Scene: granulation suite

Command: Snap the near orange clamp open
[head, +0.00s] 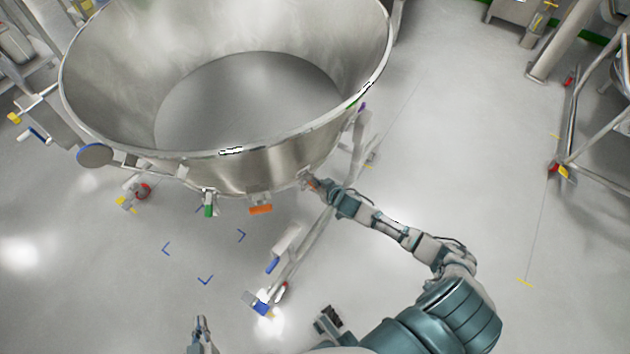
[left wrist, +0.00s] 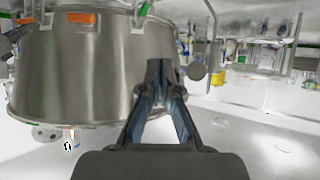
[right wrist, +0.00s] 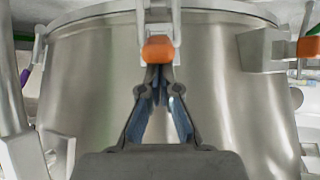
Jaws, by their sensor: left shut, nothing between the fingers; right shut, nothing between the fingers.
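An orange clamp tab (head: 260,209) hangs on the front side of the big steel bowl, below its rim. My right gripper (head: 317,184) is at the bowl's side, to the right of this tab, with a smaller orange patch at its tips. In the right wrist view an orange-tipped clamp (right wrist: 158,50) stands straight ahead of the shut, empty fingers (right wrist: 160,75); whether they touch it I cannot tell. A second orange clamp (right wrist: 310,47) is at the right edge. My left gripper (head: 200,322) is low in the head view, away from the bowl, shut and empty.
The steel bowl (head: 250,165) fills the upper left. A green tab (head: 208,205) is left of the orange one. A frame leg with a blue-marked caster (head: 262,305) reaches toward me. Open floor (head: 440,150) lies right, with a metal stand (head: 570,120) beyond.

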